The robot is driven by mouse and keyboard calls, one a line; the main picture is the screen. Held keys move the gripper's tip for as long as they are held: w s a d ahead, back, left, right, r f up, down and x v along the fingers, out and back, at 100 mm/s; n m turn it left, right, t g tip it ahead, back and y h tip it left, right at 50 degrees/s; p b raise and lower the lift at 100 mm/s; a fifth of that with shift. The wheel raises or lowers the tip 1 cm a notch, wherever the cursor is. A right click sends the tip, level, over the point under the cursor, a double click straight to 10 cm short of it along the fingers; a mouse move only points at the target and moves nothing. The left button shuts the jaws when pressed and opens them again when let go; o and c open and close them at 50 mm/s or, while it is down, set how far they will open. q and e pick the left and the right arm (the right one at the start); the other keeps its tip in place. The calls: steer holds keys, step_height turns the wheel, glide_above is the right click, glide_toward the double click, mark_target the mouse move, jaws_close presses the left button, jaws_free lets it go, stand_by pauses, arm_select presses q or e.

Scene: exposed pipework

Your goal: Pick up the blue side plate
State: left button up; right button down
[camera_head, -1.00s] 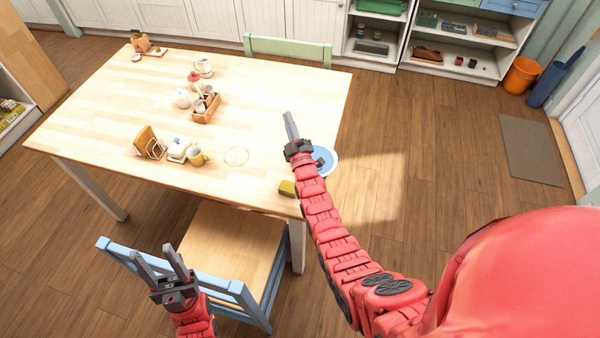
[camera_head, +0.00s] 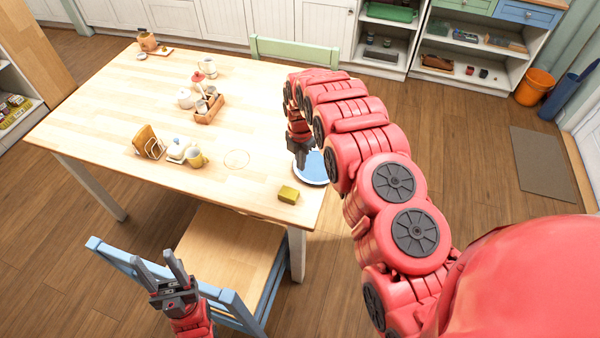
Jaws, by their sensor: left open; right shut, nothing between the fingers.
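The blue side plate (camera_head: 314,170) has a pale rim and lies flat on the wooden table (camera_head: 110,110) near its right edge. My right arm arches over the table and hides part of the plate. My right gripper (camera_head: 301,163) points down at the plate's left side, shut and empty. I cannot tell whether its tips touch the plate. My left gripper (camera_head: 162,264) is open and empty, low in front of the table by the blue chair, far from the plate.
A yellow-green sponge (camera_head: 288,194) lies just in front of the plate. A yellow mug (camera_head: 197,158), a toast rack (camera_head: 149,143) and a wooden caddy (camera_head: 209,109) stand further left. A blue chair (camera_head: 228,302) stands at the front, a green chair (camera_head: 295,48) behind.

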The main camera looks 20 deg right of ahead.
steer(key=p, duration=0.1)
glide_above(300, 186)
step_height(300, 186, down, 6)
steer(key=shift+f, duration=0.6)
steer(key=shift+f+b, duration=1.1)
steer(key=shift+f, duration=0.25)
steer(key=shift+r, duration=0.1)
